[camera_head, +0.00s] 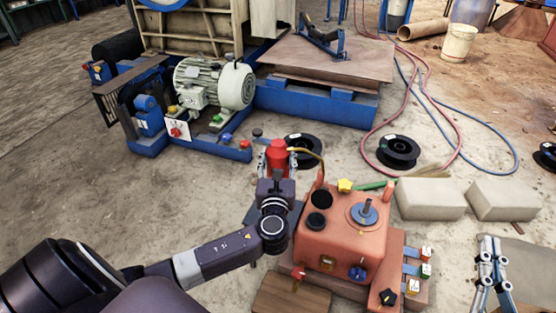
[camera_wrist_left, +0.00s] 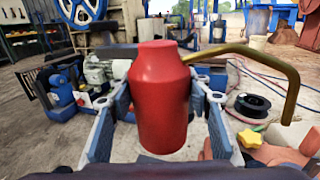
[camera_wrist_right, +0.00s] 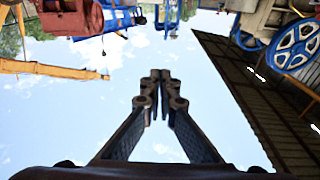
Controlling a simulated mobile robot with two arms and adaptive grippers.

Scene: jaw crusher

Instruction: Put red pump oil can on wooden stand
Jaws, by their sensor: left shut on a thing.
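My left gripper (camera_head: 277,170) is shut on the red pump oil can (camera_head: 278,155), with one finger on each side of its body. In the left wrist view the can (camera_wrist_left: 162,95) is upright and its bent brass spout points right. A wooden platform (camera_head: 375,62) on a blue base stands at the back; a brown wooden board (camera_head: 290,298) lies at the bottom. I cannot tell which is the wooden stand. My right gripper (camera_head: 490,250) is shut and empty at the lower right; its fingertips (camera_wrist_right: 160,75) meet in its wrist view.
A blue and black bracket (camera_head: 325,38) sits on the platform. An electric motor (camera_head: 215,85) stands on a blue frame at left. Black spools (camera_head: 398,151), hoses (camera_head: 455,130) and pale blocks (camera_head: 430,198) lie on the floor. The floor at left is clear.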

